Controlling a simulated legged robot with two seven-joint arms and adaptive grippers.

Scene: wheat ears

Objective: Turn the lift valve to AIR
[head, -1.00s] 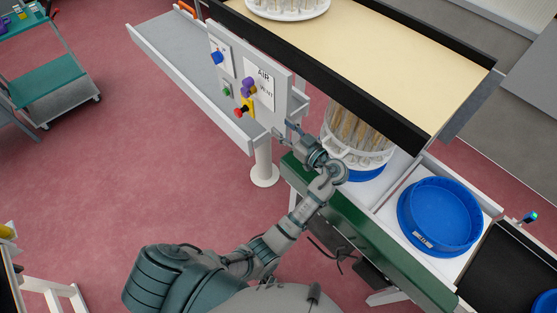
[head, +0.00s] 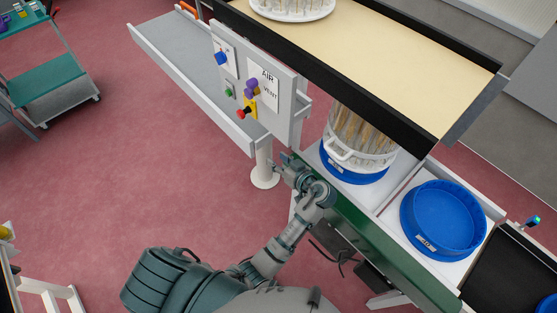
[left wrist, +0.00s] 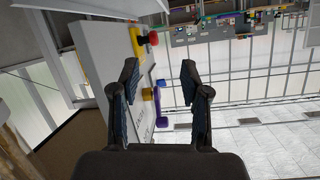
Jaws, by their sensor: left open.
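The lift valve is a purple handle (head: 251,87) on the white control panel (head: 284,105), beside a label reading AIR above VENT. I cannot tell for certain which word it points to. In the left wrist view the purple handle (left wrist: 160,118) shows between the fingers, farther off, close to the panel face. My left gripper (head: 282,163) is below the panel's lower right corner in the head view, apart from the valve. In the left wrist view my left gripper (left wrist: 160,90) is open and empty. My right gripper is not in view.
The panel also carries a blue knob (head: 221,57), a green button (head: 230,92) and a red button (head: 243,112) on yellow. A basket of wheat ears (head: 357,140) stands right of the gripper, under the cream-topped tray (head: 375,62). A blue basin (head: 440,215) is farther right.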

